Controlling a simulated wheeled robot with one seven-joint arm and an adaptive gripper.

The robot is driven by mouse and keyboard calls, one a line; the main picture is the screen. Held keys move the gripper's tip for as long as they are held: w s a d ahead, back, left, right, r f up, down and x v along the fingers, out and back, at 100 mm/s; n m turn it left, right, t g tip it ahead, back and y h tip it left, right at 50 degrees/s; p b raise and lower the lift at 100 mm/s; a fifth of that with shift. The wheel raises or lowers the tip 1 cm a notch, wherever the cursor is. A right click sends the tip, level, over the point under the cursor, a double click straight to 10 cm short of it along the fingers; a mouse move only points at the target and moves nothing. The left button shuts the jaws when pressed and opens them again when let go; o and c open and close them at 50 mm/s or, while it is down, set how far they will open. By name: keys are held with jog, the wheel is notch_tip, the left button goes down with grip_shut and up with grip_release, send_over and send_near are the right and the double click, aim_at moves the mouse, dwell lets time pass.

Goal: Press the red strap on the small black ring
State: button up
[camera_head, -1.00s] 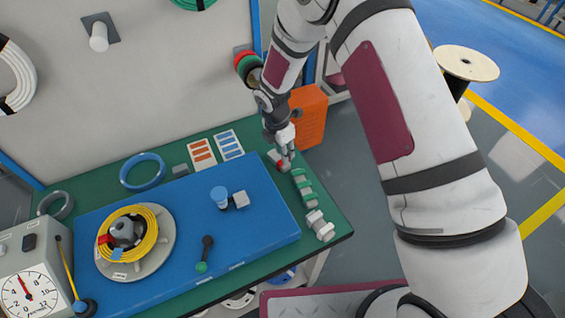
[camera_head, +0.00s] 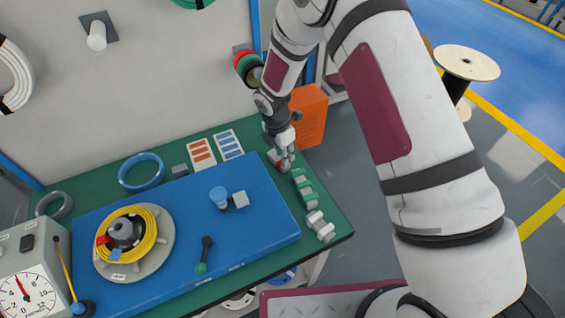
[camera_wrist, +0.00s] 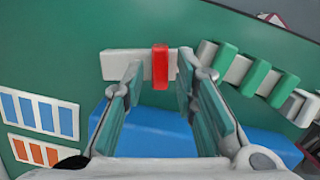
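A red strap (camera_wrist: 160,68) sits upright on a white strip-like holder (camera_wrist: 120,65) in the wrist view. My gripper (camera_wrist: 156,78) is open, with one finger on each side of the red strap; I cannot tell whether either finger touches it. In the head view my gripper (camera_head: 286,164) is low over the back right of the table and mostly hides the red strap.
Green straps (camera_head: 304,187) and white straps (camera_head: 320,226) stand in holders along the right edge. A blue board (camera_head: 265,225) carries a yellow coil (camera_head: 152,235) with red and blue straps. A blue ring (camera_head: 122,172), label cards (camera_head: 229,145), a gauge box (camera_head: 12,257) and an orange bin (camera_head: 313,110) are around it.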

jog(key=shift+f+b, duration=0.3)
jog(key=shift+f, duration=0.5)
jog(key=shift+r, duration=0.15)
grip_shut()
notch_tip(320, 180, up, 8)
jog(key=p, duration=0.1)
dwell(1.1)
jog(key=shift+a, duration=0.1)
